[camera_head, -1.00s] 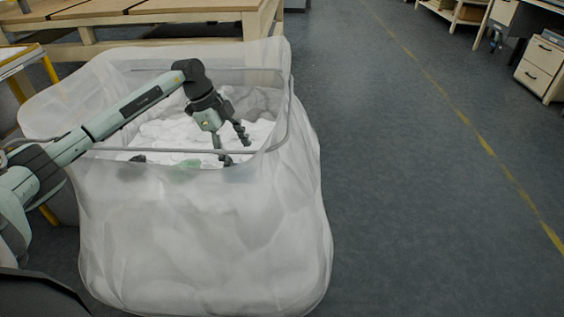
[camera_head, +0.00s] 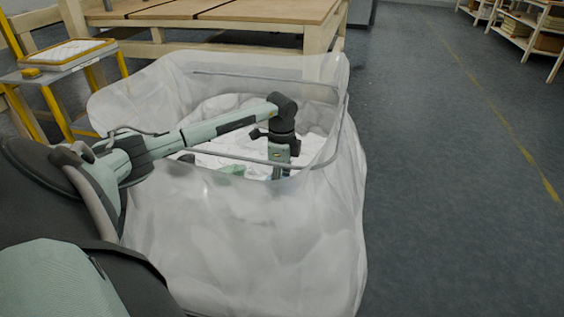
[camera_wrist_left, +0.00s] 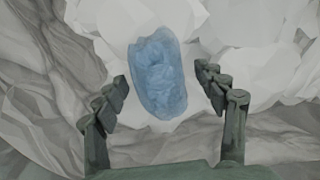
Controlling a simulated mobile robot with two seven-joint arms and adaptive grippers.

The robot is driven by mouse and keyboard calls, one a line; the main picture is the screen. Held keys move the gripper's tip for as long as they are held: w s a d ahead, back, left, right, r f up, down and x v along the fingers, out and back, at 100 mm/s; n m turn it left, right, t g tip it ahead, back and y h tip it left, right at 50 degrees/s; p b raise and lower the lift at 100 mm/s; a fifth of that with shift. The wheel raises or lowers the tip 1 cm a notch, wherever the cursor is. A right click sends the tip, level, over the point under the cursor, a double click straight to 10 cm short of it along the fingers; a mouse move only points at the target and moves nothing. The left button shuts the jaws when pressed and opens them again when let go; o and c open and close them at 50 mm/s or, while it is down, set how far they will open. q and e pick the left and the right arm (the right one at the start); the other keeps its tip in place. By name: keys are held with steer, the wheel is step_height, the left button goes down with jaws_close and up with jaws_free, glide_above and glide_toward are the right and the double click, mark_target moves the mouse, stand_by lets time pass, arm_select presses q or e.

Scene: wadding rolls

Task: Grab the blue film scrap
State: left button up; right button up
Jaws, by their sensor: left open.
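The blue film scrap (camera_wrist_left: 158,75) is a crumpled, translucent blue piece lying on white wadding (camera_wrist_left: 235,40) in the left wrist view. My left gripper (camera_wrist_left: 162,84) is open, with one finger on each side of the scrap in that picture. I cannot tell how far the fingertips are above it. In the head view my left gripper (camera_head: 279,172) points down inside the large bag-lined bin (camera_head: 250,240), its fingertips partly hidden by the bin's near wall. A small bluish patch shows low beside it, too small to make out. My right gripper is not in view.
A greenish piece (camera_head: 232,170) lies on the wadding left of my gripper. A metal rim bar (camera_head: 235,155) crosses the bin's near side. A wooden table (camera_head: 220,12) stands behind, and a yellow-framed stand (camera_head: 62,75) is at left. The floor (camera_head: 430,170) at right is clear.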

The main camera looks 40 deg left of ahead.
arm_select(q)
steer(key=c, duration=1.2)
steer(key=shift+r, duration=0.15)
